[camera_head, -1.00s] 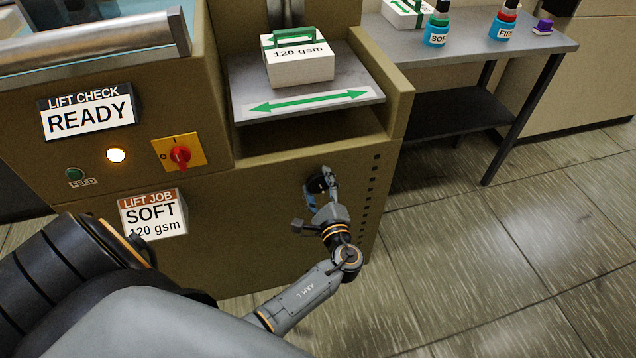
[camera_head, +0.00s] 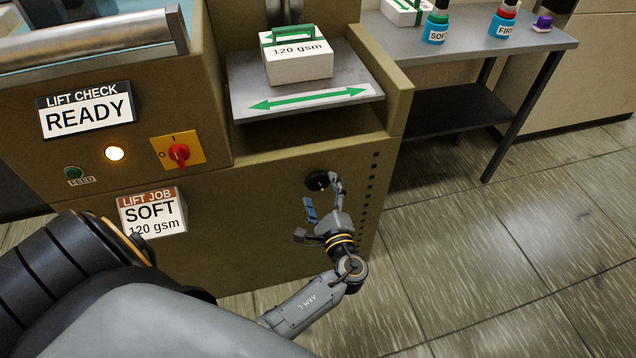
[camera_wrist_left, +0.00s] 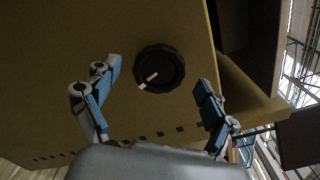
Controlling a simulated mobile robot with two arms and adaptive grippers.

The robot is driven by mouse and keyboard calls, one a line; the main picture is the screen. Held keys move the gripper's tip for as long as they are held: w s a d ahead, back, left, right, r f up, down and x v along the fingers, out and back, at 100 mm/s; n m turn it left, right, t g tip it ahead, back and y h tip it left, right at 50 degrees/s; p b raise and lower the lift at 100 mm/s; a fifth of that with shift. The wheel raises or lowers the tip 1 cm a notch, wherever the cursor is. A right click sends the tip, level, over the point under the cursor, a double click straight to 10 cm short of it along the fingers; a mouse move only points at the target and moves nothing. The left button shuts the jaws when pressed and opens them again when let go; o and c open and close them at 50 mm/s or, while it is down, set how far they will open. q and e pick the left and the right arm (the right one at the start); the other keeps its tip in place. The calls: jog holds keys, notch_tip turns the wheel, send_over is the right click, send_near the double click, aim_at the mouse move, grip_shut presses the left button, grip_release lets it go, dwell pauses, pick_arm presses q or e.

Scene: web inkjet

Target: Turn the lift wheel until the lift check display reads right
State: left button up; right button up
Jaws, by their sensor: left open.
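The lift wheel is a black round knob (camera_head: 317,181) on the machine's front panel; in the left wrist view the knob (camera_wrist_left: 160,68) shows a pale pointer mark at its lower left. My left gripper (camera_head: 322,197) is open in front of the panel. In the left wrist view its two blue-padded fingers (camera_wrist_left: 155,92) stand apart on either side of the knob, not closed on it. The lift check display (camera_head: 88,113) reads READY. The lift job sign (camera_head: 152,213) reads SOFT, 120 gsm. My right gripper is not in view.
A white 120 gsm stack (camera_head: 298,66) sits on the grey tray (camera_head: 245,88) above the knob. An amber lamp (camera_head: 114,153) is lit beside a red switch (camera_head: 179,153). A side table (camera_head: 475,45) with bottles stands at the right, with open floor in front.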

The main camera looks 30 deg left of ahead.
pick_arm(q)
jog(key=v, duration=0.9)
jog(key=s+f+n+g+h, duration=0.25)
jog(key=s+f, duration=0.25)
jog(key=f, duration=0.5)
jog(key=s+f+n+g+h, duration=0.25)
jog(key=s+f+h, duration=0.2)
jog(key=f, duration=0.45)
jog(key=s+f+n+g+h, duration=0.25)
jog(key=s+f, duration=0.25)
jog(key=f, duration=0.5)
jog(key=s+d+f+n+g+h, duration=0.2)
jog(key=s+f+n+h, duration=0.25)
jog(key=s, duration=0.35)
jog(key=s+a+r+n+g+p, duration=0.1)
jog(key=s+a+r+p, duration=0.1)
jog(key=s+p, duration=1.1)
jog(key=shift+s+r+n+p, duration=0.3)
jog(key=shift+r+p, duration=0.4)
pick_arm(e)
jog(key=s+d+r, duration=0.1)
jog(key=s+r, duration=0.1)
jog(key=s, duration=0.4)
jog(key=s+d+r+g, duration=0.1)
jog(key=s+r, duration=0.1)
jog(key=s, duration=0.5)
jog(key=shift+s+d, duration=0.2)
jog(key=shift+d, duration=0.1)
